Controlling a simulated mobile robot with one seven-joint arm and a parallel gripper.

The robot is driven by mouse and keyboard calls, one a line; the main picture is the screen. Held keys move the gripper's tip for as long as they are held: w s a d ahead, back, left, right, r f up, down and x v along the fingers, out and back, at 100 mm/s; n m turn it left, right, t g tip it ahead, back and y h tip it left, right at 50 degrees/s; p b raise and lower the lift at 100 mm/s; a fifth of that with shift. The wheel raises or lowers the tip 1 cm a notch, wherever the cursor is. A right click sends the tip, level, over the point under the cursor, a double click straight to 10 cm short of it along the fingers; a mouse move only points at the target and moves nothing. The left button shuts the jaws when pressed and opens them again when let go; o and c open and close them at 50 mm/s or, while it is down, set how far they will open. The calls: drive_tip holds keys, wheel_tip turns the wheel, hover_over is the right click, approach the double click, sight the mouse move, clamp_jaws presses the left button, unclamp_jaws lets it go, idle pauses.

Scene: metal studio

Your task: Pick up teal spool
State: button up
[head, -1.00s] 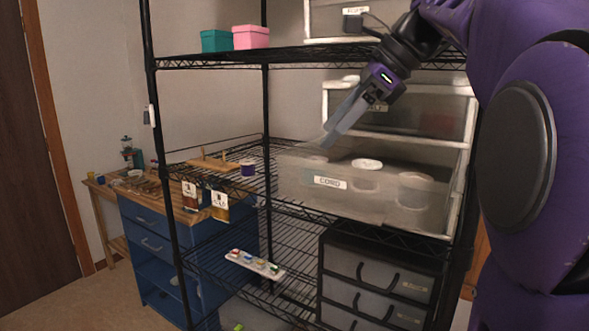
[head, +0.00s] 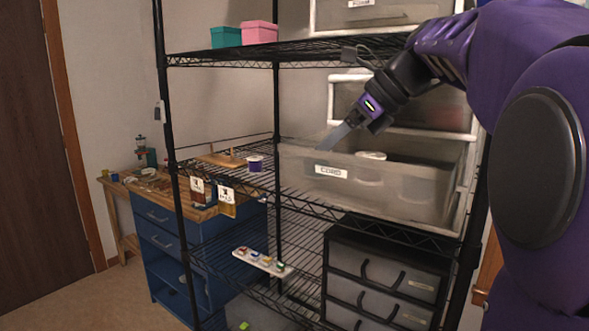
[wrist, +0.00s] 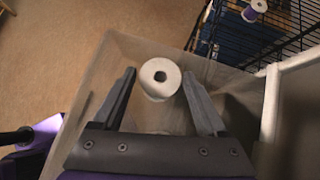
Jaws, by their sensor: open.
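My gripper (head: 324,147) is open and points down into the clear drawer labelled CORD (head: 400,184), near its left end. In the wrist view a spool with a pale round top and dark centre hole (wrist: 160,91) shows between the two open fingers, apart from both. Its side is pale and shows no clear teal. In the head view another white-topped spool (head: 370,156) shows behind the drawer's front wall. The fingertips are partly hidden by that wall, and no spool in view is clearly teal.
The drawer is pulled out from a black wire shelf rack. A purple spool (head: 255,164) stands on the same shelf, left of the drawer. Teal (head: 225,37) and pink (head: 259,33) boxes sit on the shelf above. A black drawer unit (head: 380,275) stands below.

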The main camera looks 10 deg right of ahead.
drive_tip(key=c, duration=1.1)
